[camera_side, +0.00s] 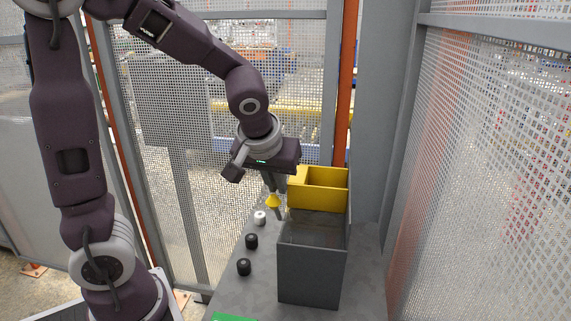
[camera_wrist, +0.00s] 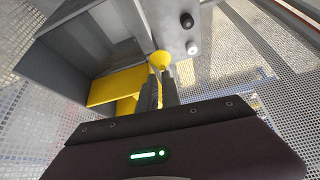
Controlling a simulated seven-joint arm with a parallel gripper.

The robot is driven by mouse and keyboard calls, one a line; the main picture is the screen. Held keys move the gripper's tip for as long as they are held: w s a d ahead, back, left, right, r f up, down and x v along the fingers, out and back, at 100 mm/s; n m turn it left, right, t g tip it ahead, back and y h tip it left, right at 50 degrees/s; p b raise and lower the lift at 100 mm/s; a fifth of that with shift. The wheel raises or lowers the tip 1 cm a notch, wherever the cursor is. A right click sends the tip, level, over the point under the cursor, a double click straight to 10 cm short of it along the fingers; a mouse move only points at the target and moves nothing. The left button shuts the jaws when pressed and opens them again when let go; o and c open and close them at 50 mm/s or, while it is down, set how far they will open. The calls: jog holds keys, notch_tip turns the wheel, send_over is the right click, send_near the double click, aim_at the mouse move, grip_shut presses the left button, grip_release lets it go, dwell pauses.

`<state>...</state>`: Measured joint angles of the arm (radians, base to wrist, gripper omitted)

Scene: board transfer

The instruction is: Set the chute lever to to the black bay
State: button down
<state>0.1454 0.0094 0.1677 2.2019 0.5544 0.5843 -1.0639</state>
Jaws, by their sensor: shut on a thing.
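My gripper (camera_side: 271,187) points down over the far left part of the grey table and is shut on a small yellow cone-shaped piece (camera_side: 273,201). In the wrist view the fingertips (camera_wrist: 160,76) meet at the narrow end of the yellow piece (camera_wrist: 160,60), with its wide end beyond them. I cannot tell whether it touches the table. A dark grey open bay (camera_side: 310,275) stands on the table to the right and nearer the camera. A yellow bay (camera_side: 318,198) stands behind it. No separate chute lever can be made out.
A white knob (camera_side: 260,217) and two black knobs, one in the middle (camera_side: 251,241) and one nearest (camera_side: 244,267), stand in a row left of the bays. A green patch (camera_side: 233,317) lies at the table's near edge. Mesh panels (camera_side: 480,180) enclose the table.

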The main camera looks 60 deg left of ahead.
jog(key=v, duration=0.6)
jog(key=shift+r, duration=0.4)
jog(key=shift+s+d, duration=0.1)
jog(key=shift+s, duration=0.1)
